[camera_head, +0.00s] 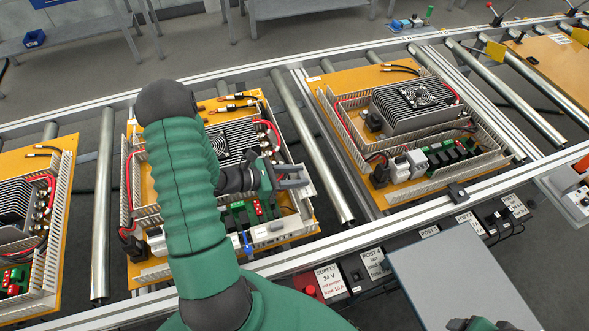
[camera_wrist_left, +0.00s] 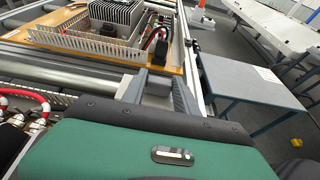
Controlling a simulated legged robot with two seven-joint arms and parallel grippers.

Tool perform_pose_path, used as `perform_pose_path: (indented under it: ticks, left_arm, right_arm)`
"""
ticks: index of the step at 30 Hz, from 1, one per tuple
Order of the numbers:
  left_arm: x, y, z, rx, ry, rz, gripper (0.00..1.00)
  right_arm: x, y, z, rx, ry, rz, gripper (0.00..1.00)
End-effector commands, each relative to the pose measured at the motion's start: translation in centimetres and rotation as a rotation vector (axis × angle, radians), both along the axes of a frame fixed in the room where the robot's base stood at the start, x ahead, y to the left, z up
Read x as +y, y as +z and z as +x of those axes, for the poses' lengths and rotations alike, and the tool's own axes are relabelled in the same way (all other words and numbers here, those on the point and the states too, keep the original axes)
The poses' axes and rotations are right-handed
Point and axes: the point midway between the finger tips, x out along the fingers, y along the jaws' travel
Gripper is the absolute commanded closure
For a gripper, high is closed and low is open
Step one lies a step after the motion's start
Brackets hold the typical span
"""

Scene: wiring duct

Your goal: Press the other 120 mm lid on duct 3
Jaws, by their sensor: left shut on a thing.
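My left gripper (camera_head: 291,177) reaches in over the front right part of the middle orange panel (camera_head: 142,270). It is shut on a pale grey piece, most likely the lid (camera_wrist_left: 157,88), which shows only in small part between the fingers in the left wrist view. Slotted grey ducts frame the panel, and one runs along its right side near the fingers. A pale smooth strip (camera_head: 272,232) lies along the panel's front edge. I cannot tell which duct is duct 3. My left arm hides much of the panel's left half. A dark green part at the bottom edge may be my right gripper.
Similar panels stand to the left (camera_head: 66,205) and right (camera_head: 327,95) on the roller conveyor. A metal rail (camera_head: 345,240) runs along its front. A grey table (camera_head: 455,275) stands at the front right. Bare rollers (camera_head: 310,150) lie between the panels.

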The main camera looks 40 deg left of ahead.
Motion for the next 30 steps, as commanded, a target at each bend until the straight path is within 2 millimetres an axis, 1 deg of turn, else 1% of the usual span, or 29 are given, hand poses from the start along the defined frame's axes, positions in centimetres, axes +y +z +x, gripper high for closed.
perform_pose_path:
  ticks: [3, 9, 11, 18, 23, 30]
  left_arm:
    - [0.9, -0.6, 0.2, 0.002, 0.001, -0.008, 1.0]
    - [1.9, -2.5, 0.2, 0.003, 0.001, -0.02, 1.0]
    - [1.9, -3.2, 0.2, 0.002, 0.001, -0.02, 1.0]
    - [0.8, -5.5, 0.2, 0.002, 0.0, -0.009, 1.0]
    - [0.5, -6.2, 0.2, 0.002, 0.0, -0.005, 1.0]
    - [1.4, -6.5, 0.2, 0.002, 0.002, -0.014, 1.0]
  right_arm:
    - [0.0, 0.0, 0.0, 0.0, 0.0, 0.0, 0.24]
    - [0.0, -1.3, 0.0, 0.0, 0.001, 0.0, 0.24]
    - [0.0, -1.8, 0.0, 0.0, 0.001, 0.0, 0.24]
    - [0.1, -4.1, 0.0, 0.0, 0.001, 0.0, 0.24]
    - [0.0, -4.7, 0.0, 0.0, 0.0, 0.0, 0.24]
    - [0.0, -4.6, 0.0, 0.0, 0.0, 0.0, 0.24]
